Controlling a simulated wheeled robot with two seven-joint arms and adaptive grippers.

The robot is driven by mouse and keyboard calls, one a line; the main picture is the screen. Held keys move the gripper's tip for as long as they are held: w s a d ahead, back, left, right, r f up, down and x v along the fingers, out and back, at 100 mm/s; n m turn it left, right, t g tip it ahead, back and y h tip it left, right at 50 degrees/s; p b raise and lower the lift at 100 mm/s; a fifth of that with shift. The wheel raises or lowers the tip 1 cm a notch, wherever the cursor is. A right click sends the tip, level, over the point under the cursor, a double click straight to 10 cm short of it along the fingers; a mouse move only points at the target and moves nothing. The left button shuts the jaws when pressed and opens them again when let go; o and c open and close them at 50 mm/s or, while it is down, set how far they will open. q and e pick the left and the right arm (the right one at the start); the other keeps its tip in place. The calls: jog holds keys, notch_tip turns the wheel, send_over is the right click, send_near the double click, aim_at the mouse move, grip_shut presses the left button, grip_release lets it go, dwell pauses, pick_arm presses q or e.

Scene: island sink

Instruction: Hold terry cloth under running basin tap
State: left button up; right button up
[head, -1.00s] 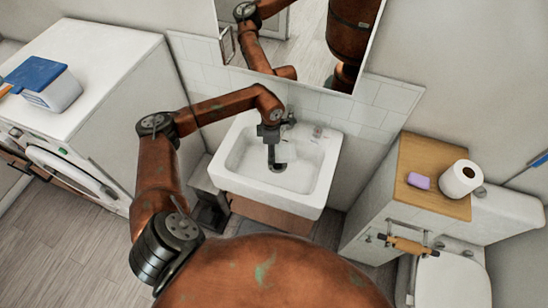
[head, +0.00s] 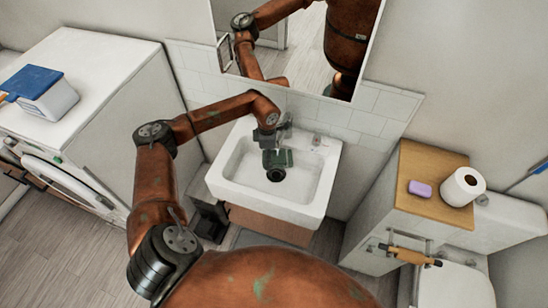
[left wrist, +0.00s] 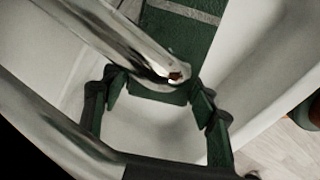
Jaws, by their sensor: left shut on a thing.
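My left gripper (head: 274,160) is over the white basin (head: 229,172), pointing down. In the left wrist view its fingers (left wrist: 158,88) are apart, with a dark green cloth (left wrist: 168,40) at their tips, and they are shut on it. I cannot make out running water. My right gripper is not in view.
A mirror (head: 295,55) hangs behind the basin. A washing machine (head: 85,75) with a blue-lidded box (head: 45,95) stands at left. At right are a wooden-topped cabinet (head: 415,165), purple soap (head: 420,189), a paper roll (head: 462,186) and a toilet (head: 455,290).

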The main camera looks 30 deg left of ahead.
pick_arm(q)
jog(key=s+d+p, duration=0.1)
jog(key=s+p, duration=0.3)
jog(key=s, duration=0.3)
jog(key=shift+s+d, duration=0.25)
jog(key=shift+s, duration=0.1)
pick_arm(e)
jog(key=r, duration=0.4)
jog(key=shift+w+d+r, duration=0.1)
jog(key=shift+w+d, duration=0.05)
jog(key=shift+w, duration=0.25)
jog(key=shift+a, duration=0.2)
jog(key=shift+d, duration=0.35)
pick_arm(q)
jog(key=s+r+p, duration=0.4)
jog(key=s, duration=0.1)
jog(key=shift+d, duration=0.45)
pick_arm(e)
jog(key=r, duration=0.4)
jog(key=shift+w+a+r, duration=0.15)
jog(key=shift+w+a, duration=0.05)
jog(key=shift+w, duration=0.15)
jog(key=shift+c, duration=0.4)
